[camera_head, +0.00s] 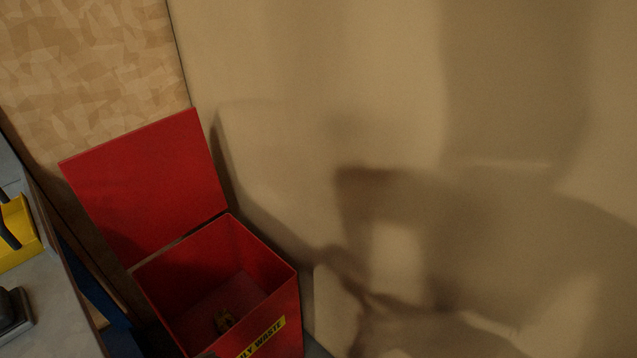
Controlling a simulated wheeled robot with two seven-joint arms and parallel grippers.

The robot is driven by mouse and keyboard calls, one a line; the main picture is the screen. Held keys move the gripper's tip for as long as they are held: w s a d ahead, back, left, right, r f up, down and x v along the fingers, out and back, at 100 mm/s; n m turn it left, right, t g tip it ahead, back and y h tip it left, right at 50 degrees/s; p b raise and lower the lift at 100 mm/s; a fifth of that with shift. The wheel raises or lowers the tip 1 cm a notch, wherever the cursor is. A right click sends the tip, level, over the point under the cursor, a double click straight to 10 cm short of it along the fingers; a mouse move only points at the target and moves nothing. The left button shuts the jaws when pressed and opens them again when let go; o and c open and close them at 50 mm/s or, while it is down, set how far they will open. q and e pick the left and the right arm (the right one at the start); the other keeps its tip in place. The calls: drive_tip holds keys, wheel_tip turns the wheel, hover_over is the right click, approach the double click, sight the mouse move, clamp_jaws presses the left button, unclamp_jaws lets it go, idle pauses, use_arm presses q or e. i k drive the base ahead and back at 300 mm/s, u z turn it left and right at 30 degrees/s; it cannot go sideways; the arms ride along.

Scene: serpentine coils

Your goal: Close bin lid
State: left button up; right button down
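The red bin (288,308) stands at the lower middle-left of the head view, close to the wall. Its red lid (150,180) is raised, standing up and tilted back behind the bin's opening. A yellow label (262,338) with dark letters, partly reading "LY WASTE", is on the bin's front. The bin's lower part is cut off by the frame edge. Neither of my grippers is in view.
A grey worktop (50,310) is at the left edge, with a yellow object (18,235) and a dark object (14,312) on it. A plain beige wall (320,60), bearing shadows, fills the right side. A patterned panel (85,70) is at upper left.

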sight(145, 188)
drive_tip(key=k, duration=0.5)
drive_tip(key=u, duration=1.4)
drive_tip(key=k, duration=0.45)
drive_tip(key=z, duration=1.35)
drive_tip(key=i, duration=0.3)
drive_tip(key=z, duration=0.05)
